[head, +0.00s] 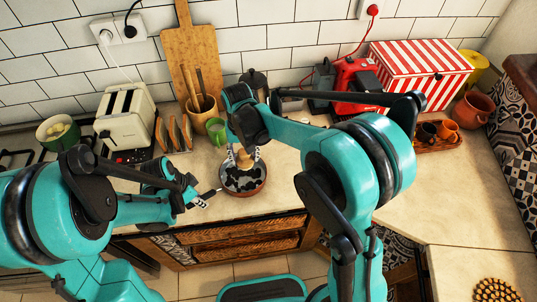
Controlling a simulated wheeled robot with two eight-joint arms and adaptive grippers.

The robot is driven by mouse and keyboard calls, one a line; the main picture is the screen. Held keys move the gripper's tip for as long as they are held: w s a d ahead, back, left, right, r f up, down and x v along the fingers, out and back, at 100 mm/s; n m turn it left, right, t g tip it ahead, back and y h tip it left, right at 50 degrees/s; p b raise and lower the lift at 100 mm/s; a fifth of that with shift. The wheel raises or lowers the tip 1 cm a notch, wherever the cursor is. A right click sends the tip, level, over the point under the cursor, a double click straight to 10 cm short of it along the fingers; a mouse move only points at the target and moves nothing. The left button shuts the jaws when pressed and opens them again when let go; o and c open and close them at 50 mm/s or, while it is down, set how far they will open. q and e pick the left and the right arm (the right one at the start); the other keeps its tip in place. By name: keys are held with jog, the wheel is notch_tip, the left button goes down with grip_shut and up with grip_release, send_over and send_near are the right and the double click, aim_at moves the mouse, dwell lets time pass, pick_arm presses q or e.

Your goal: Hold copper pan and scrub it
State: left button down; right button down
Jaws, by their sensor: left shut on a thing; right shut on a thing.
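The copper pan (256,188) is at the front edge of the counter, with a copper-coloured rim and dark patches on its grey inside. My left gripper (203,200) is at the pan's left side, shut on its handle (212,192). My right gripper (240,150) is above the pan, pointing down and shut on a wooden-coloured scrubber (243,160). The scrubber's lower end is over or in the pan; I cannot tell whether it touches the bottom. My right arm hides part of the counter behind the pan.
A green mug (217,131), a utensil holder (202,115), a toaster (125,120) and a toast rack (173,135) stand behind on the left. A red-striped box (420,75) and a tray of cups (437,143) are at right. The right counter is mostly clear.

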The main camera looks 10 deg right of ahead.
jog(key=shift+a, duration=0.7)
jog(key=shift+f, duration=3.75)
jog(key=shift+f, duration=0.5)
jog(key=shift+d, duration=0.1)
